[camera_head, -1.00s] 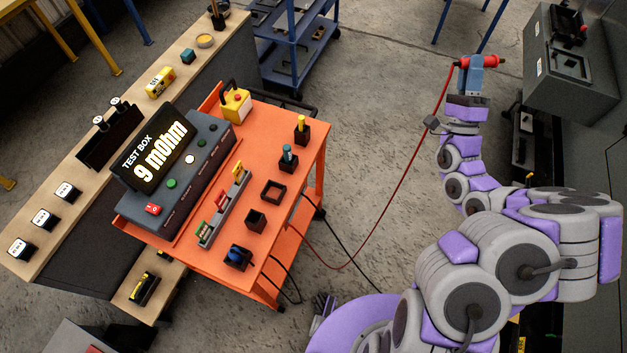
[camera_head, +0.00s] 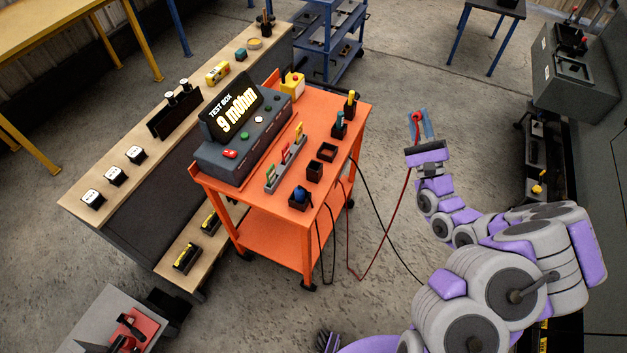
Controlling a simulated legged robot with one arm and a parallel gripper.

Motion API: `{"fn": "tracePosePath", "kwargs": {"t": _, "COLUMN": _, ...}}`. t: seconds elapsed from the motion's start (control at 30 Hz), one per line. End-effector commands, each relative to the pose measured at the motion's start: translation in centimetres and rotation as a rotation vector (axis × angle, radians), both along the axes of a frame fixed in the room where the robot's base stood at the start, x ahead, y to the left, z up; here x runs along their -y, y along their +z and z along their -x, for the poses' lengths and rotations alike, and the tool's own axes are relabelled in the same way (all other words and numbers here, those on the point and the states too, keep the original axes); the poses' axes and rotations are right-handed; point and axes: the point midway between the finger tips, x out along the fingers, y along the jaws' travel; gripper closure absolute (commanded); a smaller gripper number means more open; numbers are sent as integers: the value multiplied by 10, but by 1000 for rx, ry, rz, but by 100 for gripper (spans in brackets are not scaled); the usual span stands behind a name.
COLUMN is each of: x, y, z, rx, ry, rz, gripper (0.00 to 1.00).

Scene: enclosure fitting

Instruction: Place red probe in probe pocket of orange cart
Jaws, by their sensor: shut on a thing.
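My gripper (camera_head: 421,126) is shut on the red probe (camera_head: 417,117) and holds it in the air to the right of the orange cart (camera_head: 345,118). Only the probe's round red end shows between the blue fingers; the rest is hidden. A red cable (camera_head: 402,205) hangs from the probe, loops near the floor and runs back to the cart. On the cart's right side is a row of small dark holders. Two square ones look empty, one nearer (camera_head: 314,172) and one farther (camera_head: 327,152). Others hold a blue item (camera_head: 300,195), a teal item (camera_head: 339,122) and a yellow item (camera_head: 351,98).
A test box (camera_head: 240,130) reading "9 mOhm" stands on the cart, beside a rack of coloured clips (camera_head: 285,160). A wooden bench (camera_head: 150,143) is behind it. A grey cabinet (camera_head: 575,75) stands at the far right. Open floor lies between gripper and cart.

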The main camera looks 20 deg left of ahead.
Motion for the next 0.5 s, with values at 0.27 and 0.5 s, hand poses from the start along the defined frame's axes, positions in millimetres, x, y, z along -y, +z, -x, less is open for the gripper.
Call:
{"fn": "tracePosePath", "kwargs": {"t": 0.27, "x": -54, "y": -71, "z": 13, "rx": -524, "ry": 429, "rz": -20, "gripper": 100}}
{"fn": "tracePosePath", "kwargs": {"t": 0.5, "x": -83, "y": -136, "z": 29, "rx": -883, "ry": 612, "rz": 51, "gripper": 100}}
